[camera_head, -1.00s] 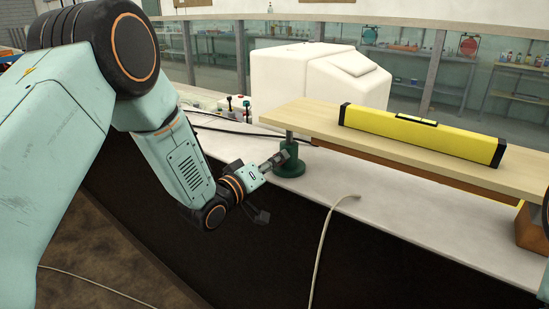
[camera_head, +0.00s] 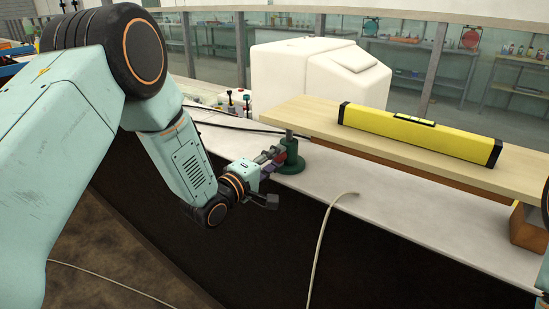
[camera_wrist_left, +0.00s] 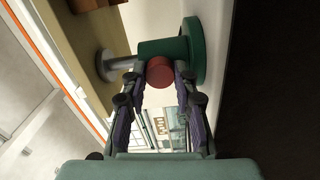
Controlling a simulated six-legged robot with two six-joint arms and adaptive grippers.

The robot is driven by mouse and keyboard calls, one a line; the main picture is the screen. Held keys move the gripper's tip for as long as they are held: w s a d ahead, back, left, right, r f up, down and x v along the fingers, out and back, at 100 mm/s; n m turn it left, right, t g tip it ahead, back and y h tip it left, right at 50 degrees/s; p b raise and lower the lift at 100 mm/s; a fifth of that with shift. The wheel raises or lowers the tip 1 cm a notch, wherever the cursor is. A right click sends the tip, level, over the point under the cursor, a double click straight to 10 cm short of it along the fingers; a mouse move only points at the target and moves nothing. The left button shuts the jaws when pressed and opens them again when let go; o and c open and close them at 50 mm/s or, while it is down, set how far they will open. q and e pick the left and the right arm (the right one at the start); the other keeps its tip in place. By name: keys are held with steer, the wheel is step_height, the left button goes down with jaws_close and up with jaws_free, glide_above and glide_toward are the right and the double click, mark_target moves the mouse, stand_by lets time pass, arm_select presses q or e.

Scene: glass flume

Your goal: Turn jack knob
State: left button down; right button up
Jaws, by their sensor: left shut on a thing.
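The green jack (camera_head: 291,162) stands on the pale ledge, under the left end of the wooden board (camera_head: 315,118). Its round red knob (camera_wrist_left: 160,71) faces the camera in the left wrist view, in front of the green jack body (camera_wrist_left: 192,48). My left gripper (camera_head: 279,157) reaches the near side of the jack. In the left wrist view my left gripper (camera_wrist_left: 160,75) has its two fingers on either side of the red knob, shut on it. In the head view the fingers largely hide the knob. My right gripper is not in view.
A yellow spirit level (camera_head: 420,133) lies on the board. A brown block (camera_head: 528,228) supports the board's right end. A pale cable (camera_head: 325,235) hangs over the ledge edge. A white tank (camera_head: 315,75) stands behind. The ledge (camera_head: 400,210) in front is mostly clear.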

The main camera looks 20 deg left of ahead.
arm_select(q)
steer(key=shift+r, duration=0.1)
stand_by(0.4)
steer(key=c, duration=1)
jaws_free()
steer(key=shift+s, duration=0.1)
steer(key=shift+v, duration=3.9)
